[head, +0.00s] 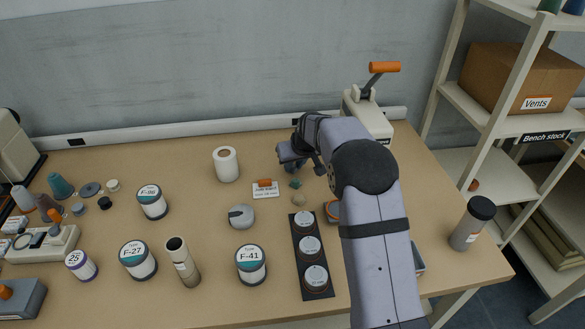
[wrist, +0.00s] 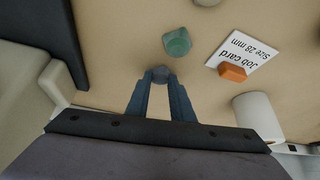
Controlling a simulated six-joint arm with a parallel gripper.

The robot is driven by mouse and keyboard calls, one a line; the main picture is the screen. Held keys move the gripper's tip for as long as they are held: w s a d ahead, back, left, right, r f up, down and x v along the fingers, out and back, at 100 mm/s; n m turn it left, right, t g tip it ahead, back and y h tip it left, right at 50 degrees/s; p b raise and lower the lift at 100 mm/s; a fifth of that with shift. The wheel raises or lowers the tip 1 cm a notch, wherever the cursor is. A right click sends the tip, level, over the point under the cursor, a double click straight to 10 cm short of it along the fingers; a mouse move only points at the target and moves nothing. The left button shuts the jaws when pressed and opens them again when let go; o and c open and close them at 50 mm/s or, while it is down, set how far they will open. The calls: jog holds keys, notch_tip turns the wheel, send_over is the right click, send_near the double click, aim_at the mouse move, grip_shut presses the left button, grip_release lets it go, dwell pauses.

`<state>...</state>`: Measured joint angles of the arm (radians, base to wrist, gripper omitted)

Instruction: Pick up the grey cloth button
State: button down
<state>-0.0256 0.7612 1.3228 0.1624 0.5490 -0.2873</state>
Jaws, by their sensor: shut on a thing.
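My gripper (wrist: 160,82) is shut on a small grey-blue round piece, which looks like the grey cloth button (wrist: 159,73), in the wrist view. The button sits between the fingertips, and its lower part is hidden by the fingers. I cannot tell whether it touches the table. In the head view my gripper (head: 318,166) is at the back middle of the table, partly covered by my own arm, and the button cannot be made out there. A teal button-like piece (wrist: 177,42) lies just beyond the fingertips, apart from them; it also shows in the head view (head: 295,184).
A job card (head: 265,193) with an orange clip lies left of the teal piece. A white roll (head: 227,165) stands behind it. A beige piece (head: 298,201) lies in front of the teal one. A lever press (head: 370,115) stands close behind my gripper. A dark tray (head: 296,240) holds round tins.

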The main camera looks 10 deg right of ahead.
aim_at(293, 169)
notch_tip(293, 169, up, 10)
dwell(0.7)
jog(key=shift+a, duration=0.1)
